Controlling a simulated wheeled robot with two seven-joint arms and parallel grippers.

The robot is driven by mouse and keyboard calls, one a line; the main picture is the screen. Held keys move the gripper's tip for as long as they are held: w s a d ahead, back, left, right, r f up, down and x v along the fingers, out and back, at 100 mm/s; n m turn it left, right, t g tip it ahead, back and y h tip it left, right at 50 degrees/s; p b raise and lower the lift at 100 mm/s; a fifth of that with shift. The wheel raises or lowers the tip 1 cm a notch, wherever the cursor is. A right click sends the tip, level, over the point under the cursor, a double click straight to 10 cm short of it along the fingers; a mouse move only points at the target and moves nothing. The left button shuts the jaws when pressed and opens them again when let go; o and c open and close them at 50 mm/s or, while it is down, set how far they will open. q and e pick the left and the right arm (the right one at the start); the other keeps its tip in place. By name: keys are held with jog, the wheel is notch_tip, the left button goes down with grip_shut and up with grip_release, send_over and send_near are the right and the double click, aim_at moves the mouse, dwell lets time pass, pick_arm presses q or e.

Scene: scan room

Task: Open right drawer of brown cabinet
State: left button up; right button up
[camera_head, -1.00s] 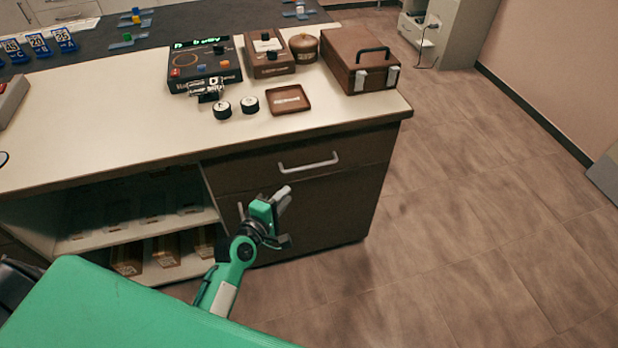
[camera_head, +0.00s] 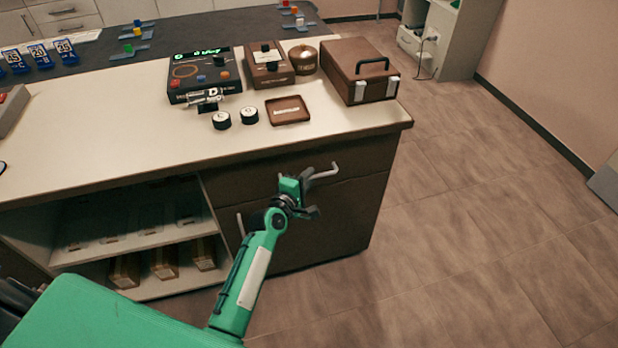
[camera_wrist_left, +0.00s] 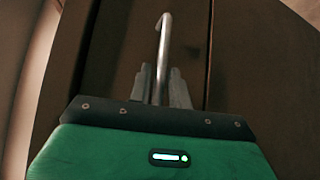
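The brown cabinet (camera_head: 330,225) stands under the right part of the counter. Its upper front is a drawer (camera_head: 365,155) with a light metal bar handle (camera_head: 325,173); the drawer looks closed. My left gripper (camera_head: 307,186) is at the left part of this handle and hides some of it. In the left wrist view, the handle (camera_wrist_left: 163,40) runs down to the two grey fingers (camera_wrist_left: 162,85), apparently between them. Whether they grip it is unclear. My right gripper is not in view.
A lower door with a vertical handle (camera_head: 240,222) is below the drawer. Open shelves (camera_head: 150,240) holding boxes are at left. On the counter (camera_head: 130,130) stand a brown case (camera_head: 350,80), a tray (camera_head: 287,117) and devices. Floor at right (camera_head: 480,220) is clear.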

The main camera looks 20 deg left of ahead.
pick_arm(q)
jog(key=shift+w, duration=0.3)
jog(key=shift+w+d, duration=0.1)
grip_shut()
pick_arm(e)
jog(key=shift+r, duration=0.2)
